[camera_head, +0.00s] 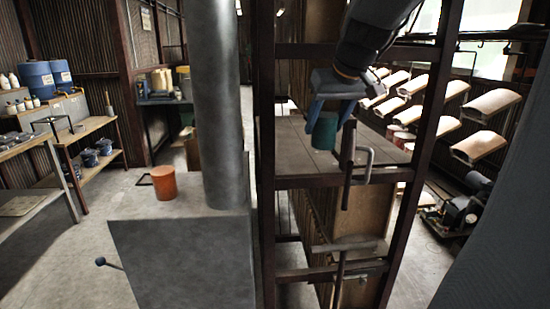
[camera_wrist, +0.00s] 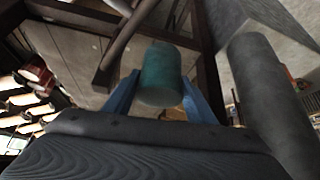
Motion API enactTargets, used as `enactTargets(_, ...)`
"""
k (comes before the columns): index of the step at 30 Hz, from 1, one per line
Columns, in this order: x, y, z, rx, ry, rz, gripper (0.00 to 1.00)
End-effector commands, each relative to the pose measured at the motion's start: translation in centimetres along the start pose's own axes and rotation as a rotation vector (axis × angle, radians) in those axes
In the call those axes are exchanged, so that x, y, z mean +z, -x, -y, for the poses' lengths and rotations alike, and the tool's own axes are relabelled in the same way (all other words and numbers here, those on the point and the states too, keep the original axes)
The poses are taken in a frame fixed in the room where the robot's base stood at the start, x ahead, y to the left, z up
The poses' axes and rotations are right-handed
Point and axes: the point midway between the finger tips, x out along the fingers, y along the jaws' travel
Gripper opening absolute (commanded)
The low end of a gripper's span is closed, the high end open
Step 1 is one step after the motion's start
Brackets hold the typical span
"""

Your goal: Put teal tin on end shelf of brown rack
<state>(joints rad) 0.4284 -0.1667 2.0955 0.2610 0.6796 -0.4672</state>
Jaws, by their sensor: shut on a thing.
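The teal tin (camera_head: 324,131) is held between the blue fingers of my gripper (camera_head: 332,112), in the right half of the head view. In the wrist view the tin (camera_wrist: 160,72) sits between the two blue fingertips (camera_wrist: 160,98), and the gripper is shut on it. The brown rack (camera_head: 266,130) shows as dark upright posts and crossbars around the gripper. A flat grey-brown surface (camera_head: 290,145) lies behind and below the tin. I cannot tell which shelf is the end shelf, or whether the tin touches any surface.
A grey pillar on a block (camera_head: 180,250) stands left of the rack. A dark metal bar with a handle (camera_head: 347,160) is close to the tin's right. Several hanging cream pieces (camera_head: 478,146) and a dark motor (camera_head: 465,205) are at right.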

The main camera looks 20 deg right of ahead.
Motion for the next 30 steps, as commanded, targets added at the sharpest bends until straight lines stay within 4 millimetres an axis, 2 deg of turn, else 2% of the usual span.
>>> enactTargets(1, 0.5, -0.9, 0.0, -0.001, 0.0, 0.001, 0.2)
enactTargets(7, 0.7, -2.3, 0.1, -0.002, 0.003, 0.001, 0.2)
enactTargets(21, -3.8, -10.0, 0.1, -0.002, 0.003, 0.002, 0.2)
enactTargets(24, -4.5, -11.2, 0.1, -0.002, 0.003, 0.002, 0.2)
enactTargets(30, -5.2, -12.3, 0.1, -0.001, 0.002, -0.001, 0.2)
